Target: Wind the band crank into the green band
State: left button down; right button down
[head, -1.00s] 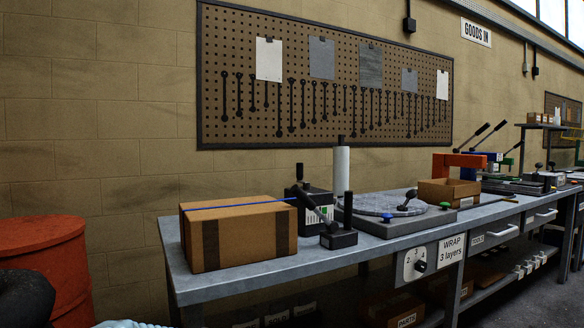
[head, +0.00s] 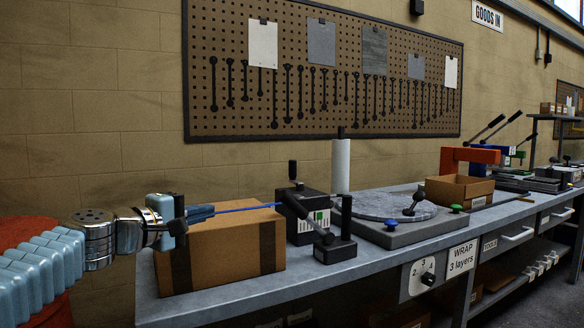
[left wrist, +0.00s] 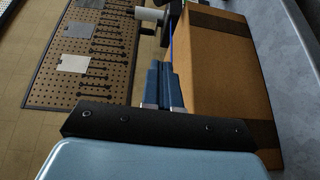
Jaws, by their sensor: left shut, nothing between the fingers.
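The band crank is on a black box (head: 308,230) on the bench behind the carton's right end. A black upright handle (head: 292,171) rises from it, and a dark arm slants down to the right. Its front has a white gauge (head: 307,223) with a green patch; I cannot make out a pointer. A blue band (head: 240,208) runs over the brown carton (head: 230,255) to the box. My left gripper (head: 210,211) is shut and empty above the carton's left part, well left of the crank. Its closed fingers (left wrist: 165,88) also show in the left wrist view.
A black block with an upright lever (head: 346,215) stands right of the box. Behind are a white roll (head: 340,165) and a round turntable (head: 385,206). A red drum (head: 40,235) is at left. An open carton (head: 458,189) stands farther right.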

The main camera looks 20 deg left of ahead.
aim_at(292, 163)
jog(key=i+j, duration=0.15)
jog(key=i, duration=0.85)
